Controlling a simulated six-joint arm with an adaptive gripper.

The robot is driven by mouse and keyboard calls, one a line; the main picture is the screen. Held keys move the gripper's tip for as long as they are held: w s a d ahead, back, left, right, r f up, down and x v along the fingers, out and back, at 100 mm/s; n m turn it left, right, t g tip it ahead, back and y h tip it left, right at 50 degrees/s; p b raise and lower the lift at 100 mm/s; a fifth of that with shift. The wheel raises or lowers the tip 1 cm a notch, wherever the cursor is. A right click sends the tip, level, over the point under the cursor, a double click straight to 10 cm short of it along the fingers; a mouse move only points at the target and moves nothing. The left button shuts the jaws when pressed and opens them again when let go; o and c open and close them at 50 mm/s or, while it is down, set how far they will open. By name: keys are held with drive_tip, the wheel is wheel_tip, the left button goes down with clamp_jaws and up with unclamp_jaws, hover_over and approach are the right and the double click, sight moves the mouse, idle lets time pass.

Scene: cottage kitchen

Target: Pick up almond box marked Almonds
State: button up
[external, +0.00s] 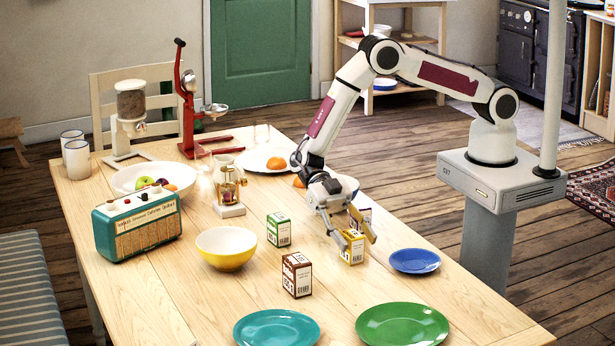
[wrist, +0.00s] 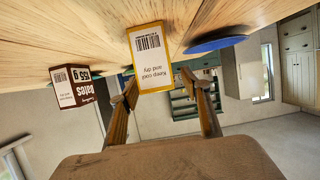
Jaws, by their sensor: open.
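Several small boxes stand on the table. A yellow box (external: 351,248) is at my gripper (external: 357,239); its label name is not readable here. In the wrist view the yellow box (wrist: 152,60) shows a barcode and "Keep cool and dry", and lies between and just beyond my open fingertips (wrist: 159,80). I cannot tell whether the fingers touch it. A brown box (external: 297,275) stands to the left; in the wrist view it (wrist: 77,86) seems to read "Dates". A green box (external: 278,230) stands farther back. A dark purple box (external: 362,214) is partly hidden behind my gripper. No "Almonds" word is legible.
A blue plate (external: 414,261) lies right of the yellow box. Green (external: 402,326) and teal (external: 276,329) plates lie in front. A yellow bowl (external: 226,248), teal radio (external: 137,225) and glass lantern-like item (external: 228,188) stand left. The table between the yellow box and front plates is clear.

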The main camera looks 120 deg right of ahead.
sight(354, 236)
drive_tip(key=shift+c, duration=0.3)
drive_tip(key=c, duration=1.2)
drive_tip(key=shift+r, duration=0.1)
drive_tip(key=shift+r, duration=4.9)
